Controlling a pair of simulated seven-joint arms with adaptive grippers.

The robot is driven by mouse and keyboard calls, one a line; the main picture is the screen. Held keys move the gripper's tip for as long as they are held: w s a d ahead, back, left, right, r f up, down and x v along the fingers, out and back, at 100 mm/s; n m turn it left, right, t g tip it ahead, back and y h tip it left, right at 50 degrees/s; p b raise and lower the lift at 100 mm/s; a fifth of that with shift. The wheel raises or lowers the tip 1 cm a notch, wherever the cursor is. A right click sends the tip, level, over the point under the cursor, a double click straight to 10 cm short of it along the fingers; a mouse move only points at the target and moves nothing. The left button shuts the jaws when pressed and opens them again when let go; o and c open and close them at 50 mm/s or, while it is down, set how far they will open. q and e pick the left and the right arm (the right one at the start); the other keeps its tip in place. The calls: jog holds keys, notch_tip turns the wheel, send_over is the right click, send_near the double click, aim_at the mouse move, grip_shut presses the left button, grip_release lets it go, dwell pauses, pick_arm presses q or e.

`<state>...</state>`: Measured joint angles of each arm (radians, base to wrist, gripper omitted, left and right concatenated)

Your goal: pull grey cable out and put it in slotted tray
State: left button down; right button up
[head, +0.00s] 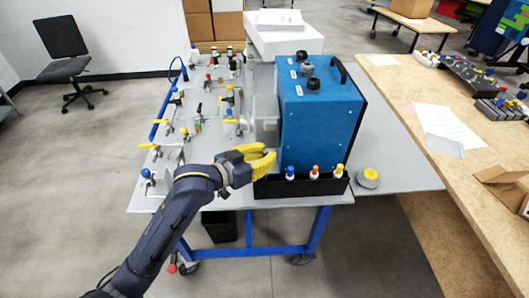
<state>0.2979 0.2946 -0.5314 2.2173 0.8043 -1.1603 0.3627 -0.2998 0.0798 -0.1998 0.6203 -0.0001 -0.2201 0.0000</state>
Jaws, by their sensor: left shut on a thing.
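My left gripper (262,160), with yellow fingers, is at the lower left front corner of the blue analyser box (318,125). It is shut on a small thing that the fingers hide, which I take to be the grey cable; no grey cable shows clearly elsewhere. A long black tray (302,190) stands in front of the blue box at the table's front edge. A blue-topped, an orange-topped and a yellow-topped piece stand upright in it. The tray's left end is just below and beside the gripper, partly hidden by it. My right gripper is not in view.
A grey panel (205,120) with several coloured fittings and valves lies left of the box. A grey puck with a yellow top (369,177) sits right of the tray. A wooden bench (440,100) with papers and racks runs along the right. The grey tabletop (400,160) right of the box is mostly clear.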

pick_arm(q)
jog(key=shift+f, duration=3.5)
jog(key=c, duration=1.2)
grip_release()
jog(key=shift+r, duration=3.45)
jog(key=shift+f, duration=0.1)
